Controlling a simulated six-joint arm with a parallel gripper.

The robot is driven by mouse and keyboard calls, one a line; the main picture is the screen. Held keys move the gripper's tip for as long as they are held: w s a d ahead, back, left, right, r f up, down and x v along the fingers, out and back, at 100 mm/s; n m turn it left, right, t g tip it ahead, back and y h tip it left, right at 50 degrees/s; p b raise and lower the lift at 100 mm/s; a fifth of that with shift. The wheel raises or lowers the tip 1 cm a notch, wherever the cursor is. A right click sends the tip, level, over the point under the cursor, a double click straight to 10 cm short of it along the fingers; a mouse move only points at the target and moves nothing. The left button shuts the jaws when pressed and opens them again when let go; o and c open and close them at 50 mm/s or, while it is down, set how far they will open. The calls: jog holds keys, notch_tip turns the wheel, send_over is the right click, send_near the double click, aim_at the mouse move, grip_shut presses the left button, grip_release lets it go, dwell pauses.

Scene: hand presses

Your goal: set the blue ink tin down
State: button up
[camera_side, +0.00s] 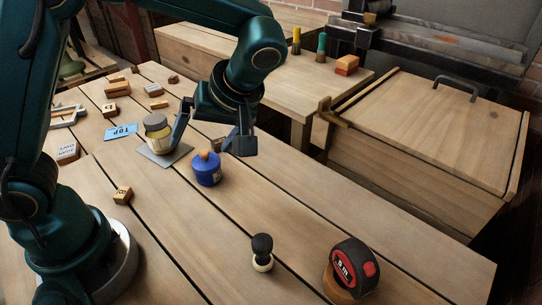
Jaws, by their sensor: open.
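The blue ink tin (207,169) stands upright on the plank table (185,215), with an orange-brown knob on its lid. My gripper (212,142) is open, its two dark fingers spread wide above and behind the tin. The left finger is close beside a cream-coloured jar (158,138). The right finger hangs to the right of the tin, apart from it in the picture. I cannot tell the exact depth between the fingers and the tin.
The jar stands on a grey plate (178,155). A blue card (121,131) and several wooden blocks lie to the left. A black-handled stamp (262,252) and a tape measure (352,268) stand in front. A wooden chest (430,130) is at right. The table's middle right is clear.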

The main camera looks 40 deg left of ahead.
jog(key=s+d+r+m+t+h, duration=0.2)
jog(key=s+r+m+t+h, duration=0.2)
jog(key=m, duration=0.7)
jog(key=shift+s+t+h, duration=1.3)
jog(key=shift+s+t, duration=0.1)
jog(key=shift+s, duration=0.8)
jog(key=shift+r, duration=0.1)
